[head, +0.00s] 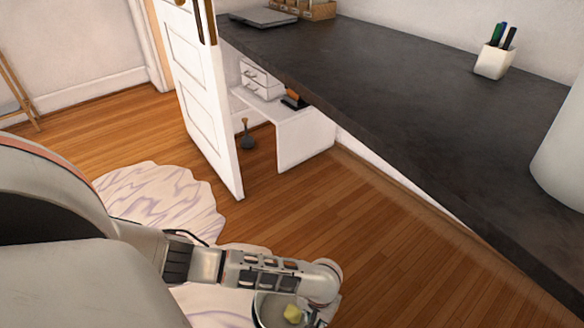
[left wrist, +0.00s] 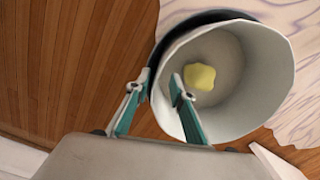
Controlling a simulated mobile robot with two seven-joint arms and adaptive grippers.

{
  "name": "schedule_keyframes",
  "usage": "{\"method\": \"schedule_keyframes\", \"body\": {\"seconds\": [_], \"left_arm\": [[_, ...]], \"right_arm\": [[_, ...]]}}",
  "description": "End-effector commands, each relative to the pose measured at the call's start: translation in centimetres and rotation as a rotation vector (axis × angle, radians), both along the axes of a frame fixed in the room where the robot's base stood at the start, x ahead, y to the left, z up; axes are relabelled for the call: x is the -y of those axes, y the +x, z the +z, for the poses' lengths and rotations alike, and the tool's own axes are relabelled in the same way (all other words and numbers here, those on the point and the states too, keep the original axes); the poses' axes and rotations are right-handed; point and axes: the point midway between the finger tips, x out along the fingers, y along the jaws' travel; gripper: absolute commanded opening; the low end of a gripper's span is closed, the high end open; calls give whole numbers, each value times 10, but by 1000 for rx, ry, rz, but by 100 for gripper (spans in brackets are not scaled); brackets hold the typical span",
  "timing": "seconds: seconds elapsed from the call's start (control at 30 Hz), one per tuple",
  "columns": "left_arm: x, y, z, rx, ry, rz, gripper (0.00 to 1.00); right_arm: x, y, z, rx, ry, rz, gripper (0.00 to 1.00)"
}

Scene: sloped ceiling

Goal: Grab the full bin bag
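A white, open-topped bag or liner (left wrist: 235,110) sits within a dark-rimmed round bin (left wrist: 205,17) in the left wrist view. A yellow lump (left wrist: 199,76) lies inside it. The bin's pale inside (head: 267,309) also shows at the bottom edge of the head view, partly hidden by my left arm. My left gripper (left wrist: 155,86) is open at the bin's near left rim. One teal finger is outside the rim and the other appears over the opening. I cannot tell whether either finger touches the bag. My right gripper is not in view.
A long dark countertop (head: 400,100) runs along the right. An open white door (head: 205,100) and a low white shelf unit (head: 305,140) stand ahead.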

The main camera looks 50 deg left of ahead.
Motion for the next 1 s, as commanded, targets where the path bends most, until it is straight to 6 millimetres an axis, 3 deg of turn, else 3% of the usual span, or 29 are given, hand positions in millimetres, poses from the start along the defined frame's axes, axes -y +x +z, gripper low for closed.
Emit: {"method": "schedule_keyframes", "body": {"seconds": [0.13, 0.2, 0.23, 0.73, 1.0], "left_arm": [[0, 2, 2, 4, 0, 0, 20], [0, 2, 2, 4, 0, 0, 2], [0, 2, 2, 3, 0, 0, 0], [1, 2, 5, 5, -3, 0, 0], [2, 7, 37, 16, -5, 0, 0]], "right_arm": [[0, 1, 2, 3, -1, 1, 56], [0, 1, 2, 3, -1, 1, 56], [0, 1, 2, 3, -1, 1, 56], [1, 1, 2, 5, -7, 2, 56], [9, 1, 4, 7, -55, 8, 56]]}}
